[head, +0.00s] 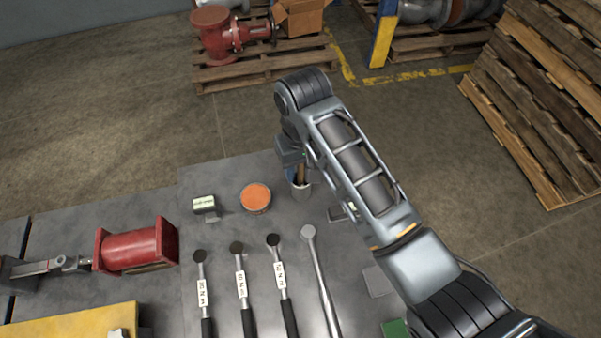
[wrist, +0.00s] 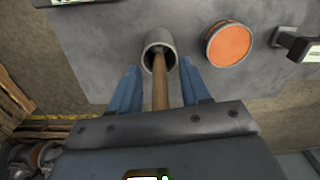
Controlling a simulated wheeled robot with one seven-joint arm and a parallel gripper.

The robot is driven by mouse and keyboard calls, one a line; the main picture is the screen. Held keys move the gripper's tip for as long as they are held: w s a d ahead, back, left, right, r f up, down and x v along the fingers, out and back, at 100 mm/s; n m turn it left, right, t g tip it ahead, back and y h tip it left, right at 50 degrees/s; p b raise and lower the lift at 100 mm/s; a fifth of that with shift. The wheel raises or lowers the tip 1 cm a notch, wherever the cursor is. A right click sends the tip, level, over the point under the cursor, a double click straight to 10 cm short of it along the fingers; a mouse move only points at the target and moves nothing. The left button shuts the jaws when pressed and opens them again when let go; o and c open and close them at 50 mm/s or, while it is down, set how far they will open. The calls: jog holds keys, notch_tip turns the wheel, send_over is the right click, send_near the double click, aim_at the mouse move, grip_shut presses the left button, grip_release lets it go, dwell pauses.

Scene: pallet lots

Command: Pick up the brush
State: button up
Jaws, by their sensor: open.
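The brush (wrist: 160,88) shows in the wrist view as a wooden handle standing in a grey cup (wrist: 168,41). Its head is hidden; I cannot tell its shape. The blue fingers of my gripper (wrist: 160,70) are open, one on each side of the handle, with gaps on both sides. In the head view the cup (head: 302,190) stands near the far edge of the grey table, and the handle (head: 301,174) shows partly beside my gripper (head: 293,172), which is partly hidden by my arm.
An orange-topped round tin (head: 256,197) and a small device with a display (head: 204,205) stand left of the cup. Several torque wrenches (head: 241,288) lie in front. A red vise-like block (head: 136,247) is at left. Pallets (head: 265,67) stand on the floor beyond.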

jog(key=shift+f, duration=0.55)
grip_shut()
